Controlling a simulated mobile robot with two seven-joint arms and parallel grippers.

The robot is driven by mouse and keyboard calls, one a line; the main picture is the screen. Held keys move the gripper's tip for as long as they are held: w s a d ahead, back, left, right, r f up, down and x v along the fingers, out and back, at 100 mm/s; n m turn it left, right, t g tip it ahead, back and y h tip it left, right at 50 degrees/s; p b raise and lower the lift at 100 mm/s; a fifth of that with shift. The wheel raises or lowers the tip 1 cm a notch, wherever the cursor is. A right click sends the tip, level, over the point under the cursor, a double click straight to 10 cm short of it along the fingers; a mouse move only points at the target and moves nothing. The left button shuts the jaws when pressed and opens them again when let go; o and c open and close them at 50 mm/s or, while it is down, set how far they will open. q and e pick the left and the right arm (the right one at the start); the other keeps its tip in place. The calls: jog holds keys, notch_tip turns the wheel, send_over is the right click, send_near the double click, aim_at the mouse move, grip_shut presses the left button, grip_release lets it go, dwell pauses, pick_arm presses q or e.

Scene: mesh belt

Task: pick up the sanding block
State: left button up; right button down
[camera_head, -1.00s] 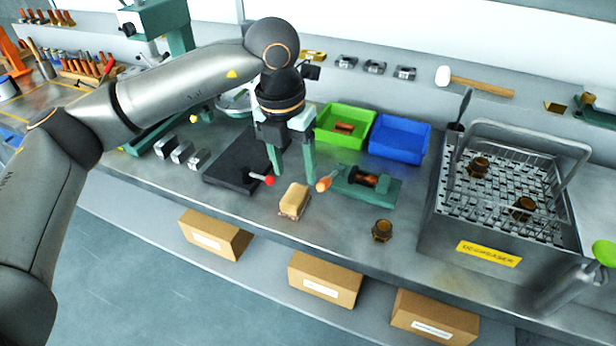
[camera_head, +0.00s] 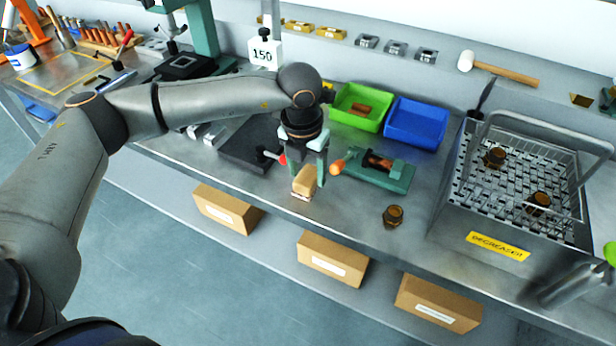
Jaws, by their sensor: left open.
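The sanding block (camera_head: 304,182) is a small tan block on the grey metal bench, near its front edge. My left gripper (camera_head: 303,174) points down right over it, with one green finger on each side of the block's upper part. The fingers are open; I cannot tell whether either one touches the block. The block's top is partly hidden by the gripper.
A green vise (camera_head: 378,172) with an orange handle stands just right of the block. A dark plate (camera_head: 248,146) lies to the left. Green (camera_head: 359,107) and blue (camera_head: 416,123) bins stand behind. A brass fitting (camera_head: 393,216) and a degreaser basket (camera_head: 470,215) are further right.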

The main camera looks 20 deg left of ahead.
pick_arm(q)
jog(key=shift+w+f, duration=0.15)
jog(key=shift+f, duration=0.7)
jog(key=shift+c, duration=0.3)
grip_shut()
jog(key=shift+r, duration=0.1)
